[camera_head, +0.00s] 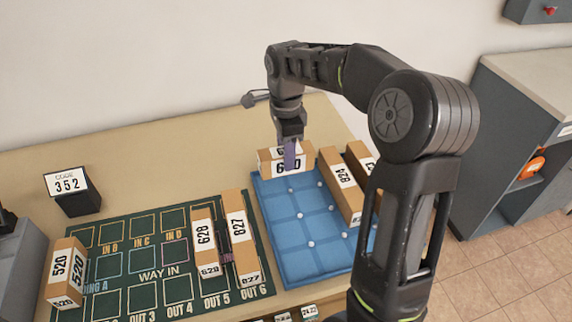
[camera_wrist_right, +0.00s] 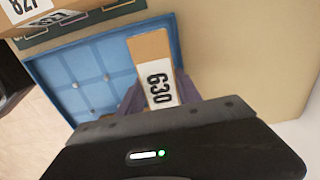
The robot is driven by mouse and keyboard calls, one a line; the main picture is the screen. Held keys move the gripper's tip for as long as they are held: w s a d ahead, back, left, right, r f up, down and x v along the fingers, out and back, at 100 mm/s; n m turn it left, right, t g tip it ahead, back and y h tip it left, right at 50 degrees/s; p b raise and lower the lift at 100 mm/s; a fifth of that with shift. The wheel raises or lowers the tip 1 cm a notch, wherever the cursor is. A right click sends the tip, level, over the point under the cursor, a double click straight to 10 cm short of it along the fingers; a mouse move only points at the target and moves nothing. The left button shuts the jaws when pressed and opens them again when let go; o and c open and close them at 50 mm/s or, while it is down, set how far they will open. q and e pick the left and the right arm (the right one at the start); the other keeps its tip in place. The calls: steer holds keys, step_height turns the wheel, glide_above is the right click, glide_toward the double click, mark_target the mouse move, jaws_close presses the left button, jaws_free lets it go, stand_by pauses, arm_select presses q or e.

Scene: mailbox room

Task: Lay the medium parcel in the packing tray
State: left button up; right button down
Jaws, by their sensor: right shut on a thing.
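A brown parcel labelled 630 (camera_head: 271,164) is at the back end of the blue packing tray (camera_head: 287,233). My right gripper (camera_head: 290,155) is shut on it from above, with a finger across its label. The parcel also shows between the fingers in the right wrist view (camera_wrist_right: 151,50), over the tray's rim area (camera_wrist_right: 97,70). I cannot tell whether it touches the tray floor. Two long parcels, one labelled 824 (camera_head: 341,186) and one partly hidden by my arm (camera_head: 359,152), lie along the tray's right side. My left gripper is not in view.
A code sign reading 352 (camera_head: 68,184) stands behind the mat. The tray's middle and front left are clear.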

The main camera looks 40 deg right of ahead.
steer(key=shift+f, duration=0.15)
steer(key=shift+f, duration=1.8)
steer(key=shift+f, duration=0.15)
steer(key=c, duration=0.8)
jaws_free()
steer(key=shift+c, duration=0.2)
step_height(320, 180, up, 12)
steer(key=shift+r+p, duration=0.15)
steer(key=shift+p, duration=0.2)
